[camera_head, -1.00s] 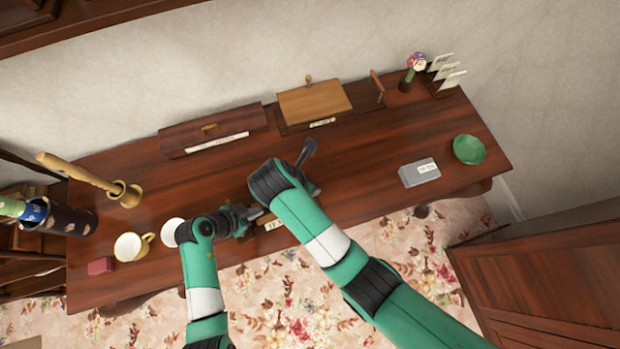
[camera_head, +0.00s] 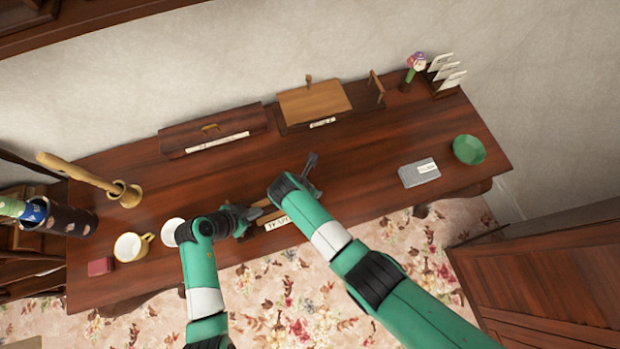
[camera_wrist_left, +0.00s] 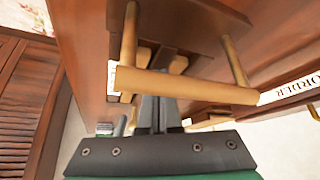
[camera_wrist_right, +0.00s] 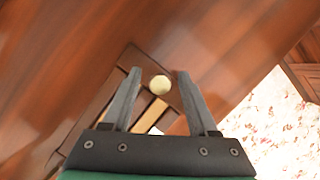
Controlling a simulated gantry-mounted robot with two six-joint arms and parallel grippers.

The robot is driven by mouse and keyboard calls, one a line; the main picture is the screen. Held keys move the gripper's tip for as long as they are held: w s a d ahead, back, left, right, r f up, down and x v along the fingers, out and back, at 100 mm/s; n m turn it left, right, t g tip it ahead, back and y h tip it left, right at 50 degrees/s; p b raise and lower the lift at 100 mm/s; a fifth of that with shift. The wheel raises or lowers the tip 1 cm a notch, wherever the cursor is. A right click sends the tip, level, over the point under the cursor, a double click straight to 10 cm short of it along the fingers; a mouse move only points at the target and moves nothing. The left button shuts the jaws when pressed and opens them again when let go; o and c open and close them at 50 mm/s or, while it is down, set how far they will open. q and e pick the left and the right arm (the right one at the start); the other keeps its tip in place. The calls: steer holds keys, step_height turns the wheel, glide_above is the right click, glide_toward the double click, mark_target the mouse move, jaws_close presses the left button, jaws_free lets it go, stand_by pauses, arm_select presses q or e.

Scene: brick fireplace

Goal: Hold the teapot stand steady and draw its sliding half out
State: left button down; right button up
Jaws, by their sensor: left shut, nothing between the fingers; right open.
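The teapot stand (camera_head: 266,217), dark wood with pale slats, lies at the table's front edge, partly hidden by my arms. Its paper label (camera_head: 278,224) faces front. My left gripper (camera_head: 257,212) is shut and empty at the stand's left part.
A white saucer (camera_head: 172,231) and a cup (camera_head: 130,247) stand left of my left gripper. A grey block (camera_head: 420,173) and green bowl (camera_head: 468,150) stand right. The table between is bare.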

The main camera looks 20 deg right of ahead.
steer(key=shift+f, duration=0.15)
jaws_close()
stand_by(1.4)
